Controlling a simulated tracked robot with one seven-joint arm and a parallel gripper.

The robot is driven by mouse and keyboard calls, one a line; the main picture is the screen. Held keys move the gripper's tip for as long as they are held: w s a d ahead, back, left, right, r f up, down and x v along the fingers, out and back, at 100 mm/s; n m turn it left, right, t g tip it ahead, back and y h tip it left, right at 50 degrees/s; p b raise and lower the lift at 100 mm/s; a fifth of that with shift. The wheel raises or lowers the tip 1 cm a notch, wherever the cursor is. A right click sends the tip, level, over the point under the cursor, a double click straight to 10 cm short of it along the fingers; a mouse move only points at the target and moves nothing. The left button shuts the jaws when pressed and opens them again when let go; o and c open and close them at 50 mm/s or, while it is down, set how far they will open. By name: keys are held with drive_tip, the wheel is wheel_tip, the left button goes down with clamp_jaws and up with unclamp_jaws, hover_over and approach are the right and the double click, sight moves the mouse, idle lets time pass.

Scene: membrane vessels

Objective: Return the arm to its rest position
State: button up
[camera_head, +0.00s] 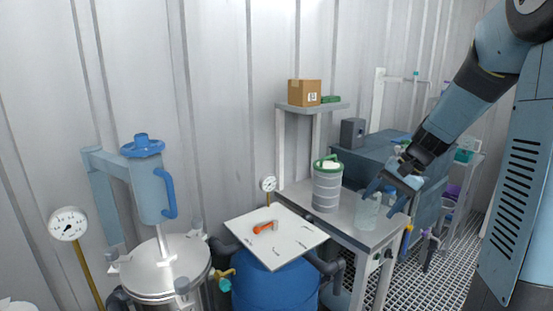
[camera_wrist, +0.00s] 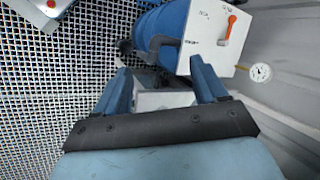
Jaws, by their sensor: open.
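My arm comes in from the right in the head view, reaching down and left over the grey work table (camera_head: 345,232). My gripper (camera_head: 384,196) is open at its end, its two blue fingers apart near the table's right side. A pale translucent bottle (camera_head: 367,212) stands on the table, just below or behind the left finger; I cannot tell whether they touch. In the wrist view the open fingers of my gripper (camera_wrist: 162,82) show nothing clearly gripped between them. A pale grey surface (camera_wrist: 165,99) lies beyond them.
A grey ribbed canister with a green handle (camera_head: 327,185) stands left of the gripper. A white board (camera_head: 290,236) with an orange-handled item lies on a blue barrel (camera_head: 275,287). A steel vessel (camera_head: 165,268) stands at left. A shelf (camera_head: 312,107) holds a cardboard box (camera_head: 304,92).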

drive_tip(key=s+a+r+n+t+h, duration=0.2)
drive_tip(key=s+r+h, duration=0.1)
drive_tip(key=s, duration=0.7)
drive_tip(key=s+a+r+n+t+h, duration=0.2)
drive_tip(key=s+r, duration=0.4)
drive_tip(key=s, duration=0.5)
drive_tip(key=shift+r+n+t+h, duration=0.3)
drive_tip(key=shift+n+h, duration=0.1)
drive_tip(key=shift+n, duration=0.4)
drive_tip(key=shift+s, duration=0.1)
drive_tip(key=shift+c, duration=0.3)
